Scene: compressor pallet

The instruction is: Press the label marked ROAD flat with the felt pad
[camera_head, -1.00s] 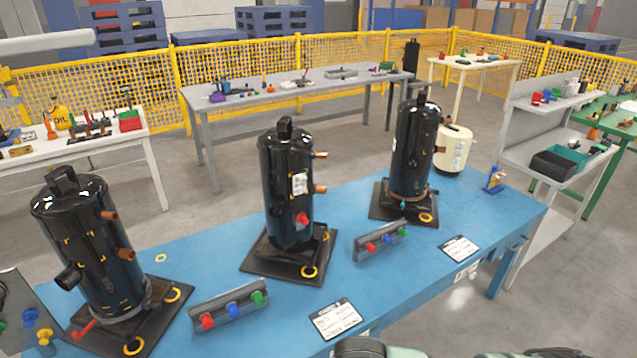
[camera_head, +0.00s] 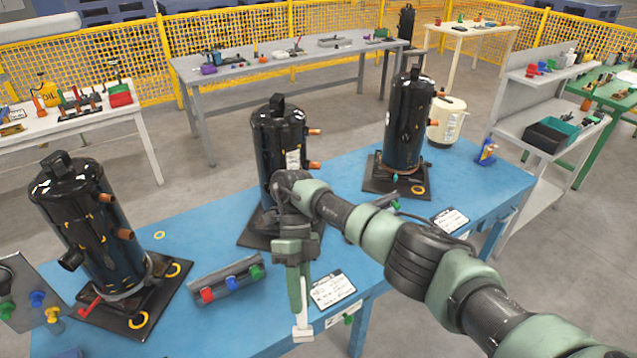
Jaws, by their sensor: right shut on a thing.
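My right gripper (camera_head: 297,300) hangs in front of the middle compressor, pointing down near the front edge of the blue table. It is shut on a pale, white-ended piece (camera_head: 303,334) that looks like the felt pad, held by the table's front edge. The middle black compressor (camera_head: 277,140) carries a small white label (camera_head: 293,160), with part of its lower body hidden by my arm. A white card (camera_head: 333,289) with writing lies on the table just right of the gripper. I cannot read ROAD on any label. My left gripper is not in view.
The blue table (camera_head: 200,235) also bears a left compressor (camera_head: 85,225), a right compressor (camera_head: 408,120) and a rail with coloured knobs (camera_head: 228,283). Another card (camera_head: 450,220) lies at right, partly near my arm. The table between left and middle compressors is mostly clear.

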